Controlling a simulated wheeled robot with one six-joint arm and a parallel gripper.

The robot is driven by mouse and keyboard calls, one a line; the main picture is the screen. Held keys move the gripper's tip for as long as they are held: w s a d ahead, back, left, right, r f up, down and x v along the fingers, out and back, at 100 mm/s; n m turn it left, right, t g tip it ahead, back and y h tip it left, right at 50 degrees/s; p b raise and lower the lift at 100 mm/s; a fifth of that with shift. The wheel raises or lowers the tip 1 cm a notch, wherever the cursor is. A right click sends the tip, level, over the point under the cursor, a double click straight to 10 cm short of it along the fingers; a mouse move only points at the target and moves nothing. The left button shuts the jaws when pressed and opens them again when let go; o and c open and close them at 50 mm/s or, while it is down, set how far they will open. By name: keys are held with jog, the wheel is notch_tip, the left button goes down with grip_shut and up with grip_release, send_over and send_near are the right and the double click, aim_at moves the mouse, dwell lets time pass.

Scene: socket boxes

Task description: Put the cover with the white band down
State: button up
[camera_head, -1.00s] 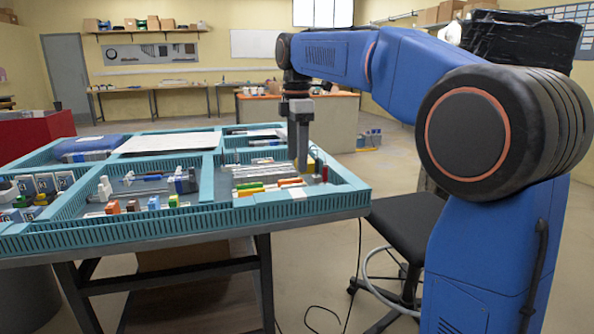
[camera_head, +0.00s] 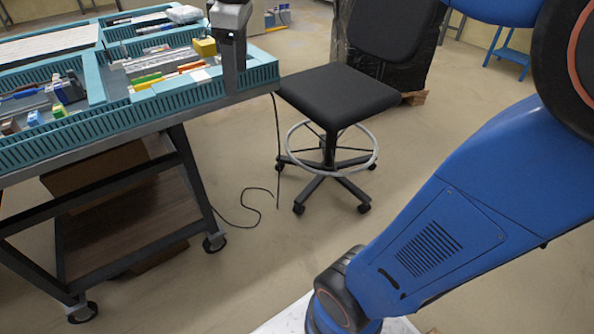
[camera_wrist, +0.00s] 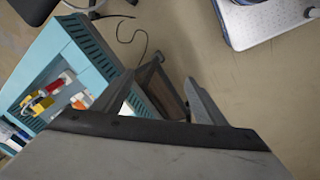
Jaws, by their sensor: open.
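My gripper (camera_head: 232,88) hangs pointing down at the right edge of the teal tray (camera_head: 175,102) on the workbench. In the wrist view my gripper (camera_wrist: 160,88) has its two fingers spread apart, with no held object visible between them. The teal tray also shows at the left of the wrist view (camera_wrist: 65,48), with small coloured parts in it. I cannot make out a cover with a white band in either view. Small pale, orange and green pieces (camera_head: 147,82) lie in the tray's right compartment, too small to tell apart.
A yellow block (camera_head: 204,47) stands at the compartment's back right. A black stool (camera_head: 338,97) with a foot ring stands right of the bench. A black cable (camera_head: 262,195) hangs to the floor. Open floor lies in front of the stool.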

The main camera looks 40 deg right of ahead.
jog(key=s+d+f+m+t, duration=0.2)
jog(key=s+f+m, duration=0.8)
jog(key=s+f, duration=0.8)
jog(key=shift+s+d+f+t, duration=0.2)
jog(key=shift+d+f+t, duration=0.15)
jog(key=shift+d+t, duration=0.1)
